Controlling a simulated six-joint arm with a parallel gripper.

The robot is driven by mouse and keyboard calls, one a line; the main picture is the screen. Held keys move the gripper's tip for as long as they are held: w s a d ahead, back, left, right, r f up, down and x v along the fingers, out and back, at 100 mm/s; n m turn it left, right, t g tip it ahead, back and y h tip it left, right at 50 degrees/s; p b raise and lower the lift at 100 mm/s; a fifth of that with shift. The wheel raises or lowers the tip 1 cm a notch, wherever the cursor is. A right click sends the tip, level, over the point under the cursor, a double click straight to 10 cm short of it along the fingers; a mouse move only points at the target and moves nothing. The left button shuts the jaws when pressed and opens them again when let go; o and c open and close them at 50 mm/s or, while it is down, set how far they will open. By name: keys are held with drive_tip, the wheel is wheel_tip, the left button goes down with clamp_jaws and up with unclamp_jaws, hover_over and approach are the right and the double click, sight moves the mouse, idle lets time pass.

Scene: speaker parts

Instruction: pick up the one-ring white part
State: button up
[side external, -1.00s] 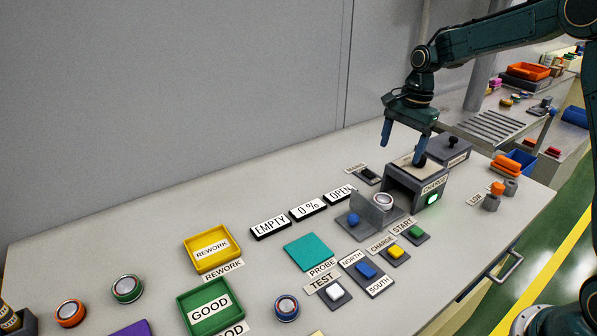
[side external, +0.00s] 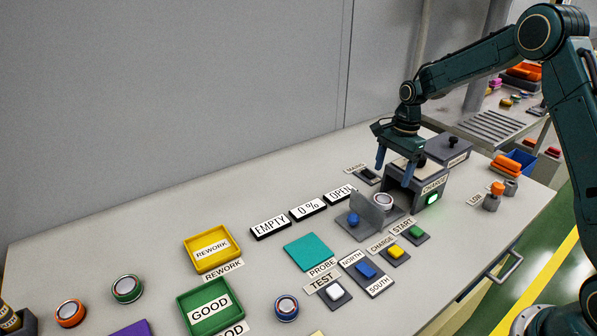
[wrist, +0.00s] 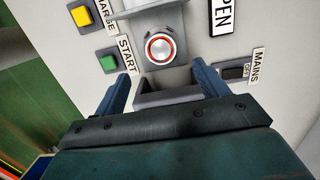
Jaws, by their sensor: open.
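The white part (side external: 384,200) is a short round piece at the open front of the grey charger (side external: 431,186). In the wrist view the white part (wrist: 160,48) shows a silver top with one red ring. My gripper (side external: 394,168) is open and empty, above and slightly behind the part at the charger's top. In the wrist view my gripper (wrist: 161,74) has its fingers spread wide, with the part ahead between and beyond the fingertips. The part's lower side is hidden.
A grey plate with a blue knob (side external: 353,219) stands left of the part. OPEN, 0 % and EMPTY signs (side external: 270,226) run left. Other round parts (side external: 287,308) lie farther left.

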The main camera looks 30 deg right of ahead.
sight(384, 198)
drive_tip(key=shift+a+f, duration=0.2)
drive_tip(key=shift+f, duration=1.65)
drive_tip(key=shift+w+a+f, duration=0.1)
drive_tip(key=shift+a+f, duration=0.1)
drive_tip(key=shift+f, duration=1.1)
drive_tip(key=shift+a+f, duration=0.15)
drive_tip(key=shift+f, duration=1.15)
drive_tip(key=shift+r, duration=0.1)
drive_tip(key=c, duration=1.3)
drive_tip(key=shift+r, duration=0.1)
wheel_tip(384, 198, up, 20)
